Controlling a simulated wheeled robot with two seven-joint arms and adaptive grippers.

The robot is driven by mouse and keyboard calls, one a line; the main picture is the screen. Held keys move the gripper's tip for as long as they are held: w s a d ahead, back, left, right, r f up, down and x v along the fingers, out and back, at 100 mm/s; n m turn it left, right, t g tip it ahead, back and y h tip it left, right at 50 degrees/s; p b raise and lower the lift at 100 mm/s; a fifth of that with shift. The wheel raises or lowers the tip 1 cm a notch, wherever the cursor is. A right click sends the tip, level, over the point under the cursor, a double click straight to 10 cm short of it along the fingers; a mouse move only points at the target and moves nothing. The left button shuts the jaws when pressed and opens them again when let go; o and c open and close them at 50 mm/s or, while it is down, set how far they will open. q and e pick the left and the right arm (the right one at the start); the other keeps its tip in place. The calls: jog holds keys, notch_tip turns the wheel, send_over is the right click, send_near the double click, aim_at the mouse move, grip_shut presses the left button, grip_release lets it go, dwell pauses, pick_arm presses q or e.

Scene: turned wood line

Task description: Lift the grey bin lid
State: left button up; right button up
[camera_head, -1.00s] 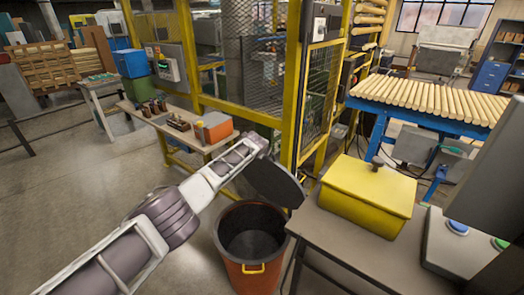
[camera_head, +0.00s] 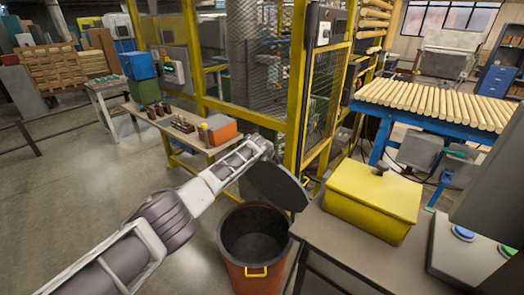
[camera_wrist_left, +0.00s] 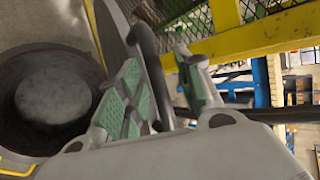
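The grey bin lid (camera_head: 276,186) is a dark round disc. It stands steeply tilted above the back right of the orange-red bin (camera_head: 238,272), whose dark mouth is uncovered. In the left wrist view the bin (camera_wrist_left: 13,102) is at the left, and the lid's dark bar handle (camera_wrist_left: 150,72) passes between the fingers. My left gripper (camera_wrist_left: 160,88) has green pads and straddles this handle. Its fingers are apart, with a visible gap between the bar and the right-hand finger. My right gripper is not in view.
A yellow box (camera_head: 372,192) with a dark knob stands on the grey table (camera_head: 325,237) right of the bin. A yellow mesh fence (camera_head: 296,95) rises behind the lid. A wooden bench (camera_head: 168,128) with small items stands behind my left arm. Grey floor is clear at left.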

pick_arm(q)
jog(key=shift+s+r, duration=0.1)
jog(key=shift+s, duration=0.1)
jog(key=v, duration=1.1)
dwell(1.1)
jog(key=shift+a, duration=0.15)
dwell(0.4)
